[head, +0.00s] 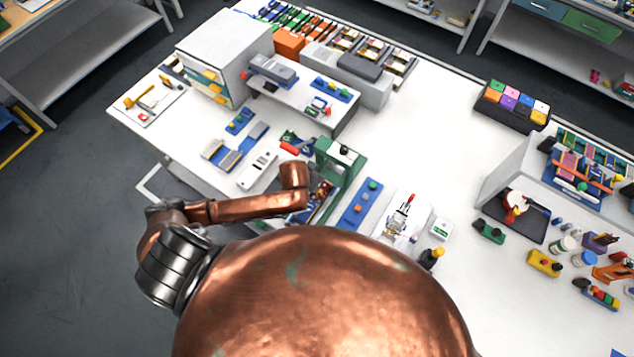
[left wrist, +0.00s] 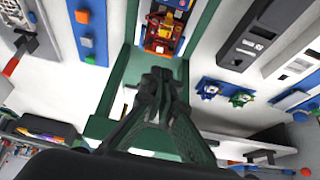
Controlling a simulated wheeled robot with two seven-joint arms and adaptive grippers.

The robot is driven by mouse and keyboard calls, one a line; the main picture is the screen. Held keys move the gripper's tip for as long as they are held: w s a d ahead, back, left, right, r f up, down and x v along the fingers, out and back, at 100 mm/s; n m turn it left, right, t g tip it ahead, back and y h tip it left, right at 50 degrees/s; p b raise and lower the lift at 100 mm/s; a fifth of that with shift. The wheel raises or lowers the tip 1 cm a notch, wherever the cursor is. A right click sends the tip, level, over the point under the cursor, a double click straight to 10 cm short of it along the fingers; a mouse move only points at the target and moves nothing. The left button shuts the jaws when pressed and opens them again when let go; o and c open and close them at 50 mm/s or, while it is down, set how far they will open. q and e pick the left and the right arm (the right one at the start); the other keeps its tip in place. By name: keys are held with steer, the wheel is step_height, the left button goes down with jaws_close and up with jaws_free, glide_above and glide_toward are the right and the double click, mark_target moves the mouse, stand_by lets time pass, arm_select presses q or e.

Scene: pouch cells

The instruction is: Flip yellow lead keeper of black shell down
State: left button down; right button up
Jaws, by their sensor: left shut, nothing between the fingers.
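My left gripper (left wrist: 160,75) is shut with nothing between its fingers. In the left wrist view its fingertips are in front of a green frame (left wrist: 113,92), just short of an orange-red fixture (left wrist: 163,42) between the frame's sides. Small yellow and dark parts show on that fixture; I cannot make out the black shell or its yellow lead keeper clearly. In the head view the green frame (head: 345,168) stands at my copper left arm's end, and the arm hides the left gripper and part of the fixture. My right gripper is not in view.
A blue strip with small blocks (head: 360,203) lies right of the green frame; a white device (head: 258,170) lies left. A raised white shelf (head: 305,95) stands behind. A tray of coloured blocks (head: 512,107) is at the back right.

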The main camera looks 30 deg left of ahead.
mark_target(319, 191)
arm_select(q)
steer(key=x, duration=0.7)
steer(key=shift+s, duration=0.15)
steer(key=s+p, duration=0.1)
steer(key=s+f, duration=0.1)
steer(key=shift+s+a+p, duration=0.25)
steer(key=shift+s+p, duration=0.05)
steer(key=shift+p, duration=0.05)
steer(key=shift+s, duration=0.35)
steer(key=shift+s+f, duration=0.1)
steer(key=shift+s, duration=0.1)
steer(key=shift+f, duration=0.1)
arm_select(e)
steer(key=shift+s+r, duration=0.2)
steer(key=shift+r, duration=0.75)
